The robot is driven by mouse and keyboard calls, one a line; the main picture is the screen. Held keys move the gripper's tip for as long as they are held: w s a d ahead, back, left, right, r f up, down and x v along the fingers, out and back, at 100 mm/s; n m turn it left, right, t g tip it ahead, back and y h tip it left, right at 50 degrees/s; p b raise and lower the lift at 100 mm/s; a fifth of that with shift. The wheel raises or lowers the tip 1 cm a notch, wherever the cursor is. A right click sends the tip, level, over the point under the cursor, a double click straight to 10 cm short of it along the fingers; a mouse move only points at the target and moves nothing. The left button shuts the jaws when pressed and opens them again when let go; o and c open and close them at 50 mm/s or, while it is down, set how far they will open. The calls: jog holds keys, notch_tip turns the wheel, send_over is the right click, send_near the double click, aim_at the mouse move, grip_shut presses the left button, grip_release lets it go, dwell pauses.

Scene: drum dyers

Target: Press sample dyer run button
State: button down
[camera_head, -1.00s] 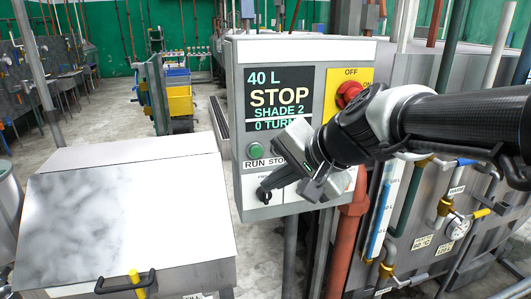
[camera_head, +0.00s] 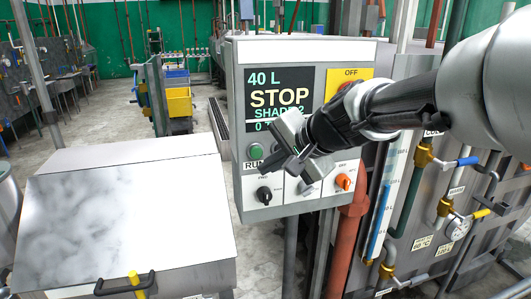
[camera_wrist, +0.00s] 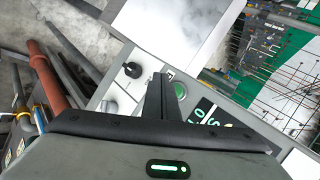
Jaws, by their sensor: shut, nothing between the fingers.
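The green run button (camera_head: 256,151) is on the grey control panel (camera_head: 232,175), above a partly covered "RUN" label. The display (camera_head: 262,77) reads 40 L, STOP, SHADE 2. My gripper (camera_head: 263,171) is shut and empty, its tips just below and right of the button, over the label. In the wrist view, my gripper's closed fingers (camera_wrist: 161,78) point at the panel, with the green button (camera_wrist: 180,90) just right of them. I cannot tell whether the tips touch the panel. My gripper hides the stop button area.
A black knob (camera_head: 264,194) and an orange knob (camera_head: 343,181) sit low on the panel. A red switch on yellow (camera_head: 351,77) is partly behind my arm. A metal lidded box (camera_head: 125,215) stands left; pipes and valves (camera_head: 430,158) crowd the right.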

aim_at(256, 152)
jog(key=shift+w+a, duration=0.25)
jog(key=shift+w, duration=0.7)
jog(key=shift+w+a, duration=0.25)
jog(key=shift+w, duration=0.7)
dwell(0.6)
jog(key=shift+w+a, duration=0.15)
jog(key=shift+w, duration=0.25)
